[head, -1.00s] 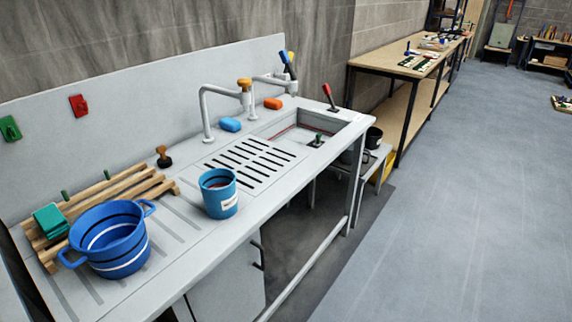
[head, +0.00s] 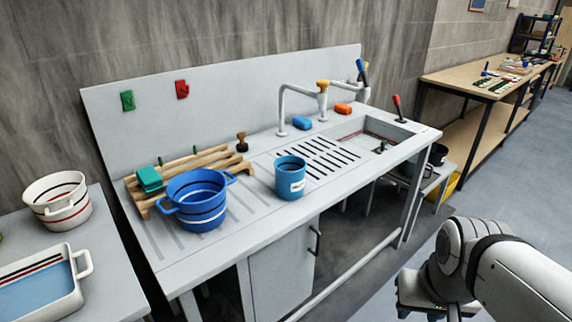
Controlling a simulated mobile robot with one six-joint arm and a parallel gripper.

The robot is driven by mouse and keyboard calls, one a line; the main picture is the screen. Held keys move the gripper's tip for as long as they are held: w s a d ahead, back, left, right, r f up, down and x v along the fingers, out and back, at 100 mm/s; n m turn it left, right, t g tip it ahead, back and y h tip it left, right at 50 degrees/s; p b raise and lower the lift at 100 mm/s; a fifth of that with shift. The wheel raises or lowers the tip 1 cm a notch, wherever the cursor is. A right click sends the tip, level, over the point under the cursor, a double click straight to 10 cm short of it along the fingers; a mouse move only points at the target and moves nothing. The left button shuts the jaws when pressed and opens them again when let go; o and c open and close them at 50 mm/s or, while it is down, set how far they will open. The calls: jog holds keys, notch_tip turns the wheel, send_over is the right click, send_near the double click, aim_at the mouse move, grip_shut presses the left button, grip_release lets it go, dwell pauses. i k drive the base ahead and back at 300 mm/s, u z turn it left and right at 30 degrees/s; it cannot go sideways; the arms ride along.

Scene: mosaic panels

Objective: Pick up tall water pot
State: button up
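A teal, straight-sided pot (head: 290,178) with a white label stands upright on the sink unit's drainboard, just left of the slotted grate. It is taller than wide and looks most like the tall water pot. A wider blue pot (head: 197,202) with two side handles and a white band stands to its left. My arm comes in at the lower right. My gripper (head: 428,303) is low at the bottom edge, in front of the sink unit and well apart from the pots. Its fingers are cut off or hidden, so its opening does not show.
Wooden slats (head: 185,170) with a green block (head: 149,179) lie behind the blue pot. Taps (head: 322,100) rise behind the grate. A white pot (head: 57,200) and a tray (head: 45,290) stand on a left counter. Open floor (head: 500,190) lies right.

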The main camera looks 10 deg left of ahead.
aim_at(290, 178)
jog(key=i, duration=1)
jog(key=u, duration=0.05)
